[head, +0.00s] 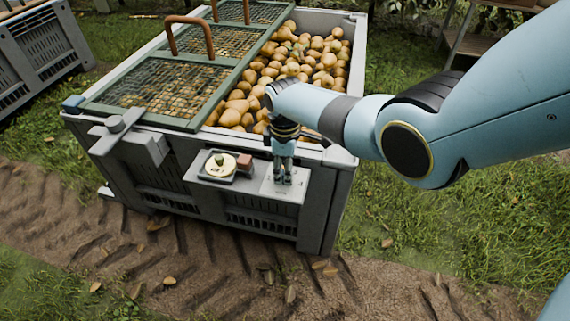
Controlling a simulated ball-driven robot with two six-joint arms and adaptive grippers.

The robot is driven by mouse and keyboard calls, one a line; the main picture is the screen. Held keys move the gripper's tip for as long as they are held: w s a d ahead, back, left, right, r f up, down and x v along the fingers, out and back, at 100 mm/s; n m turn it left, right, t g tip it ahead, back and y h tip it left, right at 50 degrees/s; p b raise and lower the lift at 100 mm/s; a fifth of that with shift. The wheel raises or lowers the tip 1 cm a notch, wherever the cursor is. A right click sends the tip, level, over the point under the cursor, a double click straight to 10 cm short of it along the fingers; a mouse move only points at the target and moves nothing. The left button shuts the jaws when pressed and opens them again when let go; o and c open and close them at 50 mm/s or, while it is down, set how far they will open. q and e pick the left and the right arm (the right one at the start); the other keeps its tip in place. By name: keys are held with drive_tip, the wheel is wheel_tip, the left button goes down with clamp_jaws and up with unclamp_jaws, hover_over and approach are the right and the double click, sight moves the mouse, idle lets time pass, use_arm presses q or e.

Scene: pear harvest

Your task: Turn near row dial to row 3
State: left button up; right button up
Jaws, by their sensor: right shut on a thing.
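My right gripper (283,179) points down at a pale plate (290,193) at the right end of the grey shelf on the front of the pear crate. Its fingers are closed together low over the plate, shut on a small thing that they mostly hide. From its place on the plate this looks like the near row dial; its row marks and pointer cannot be read here. My left gripper is not in view.
A grey crate (345,185) holds many pears under a partly covering mesh lid (160,85). Another crate (45,45) stands at left.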

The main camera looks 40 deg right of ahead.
drive_tip(key=m+p, duration=0.1)
drive_tip(key=m, duration=0.5)
drive_tip(key=m+p, duration=0.1)
drive_tip(key=m, duration=0.5)
idle(0.5)
drive_tip(key=o, duration=1.2)
wheel_tip(320, 180, up, 12)
drive_tip(key=shift+f, duration=0.1)
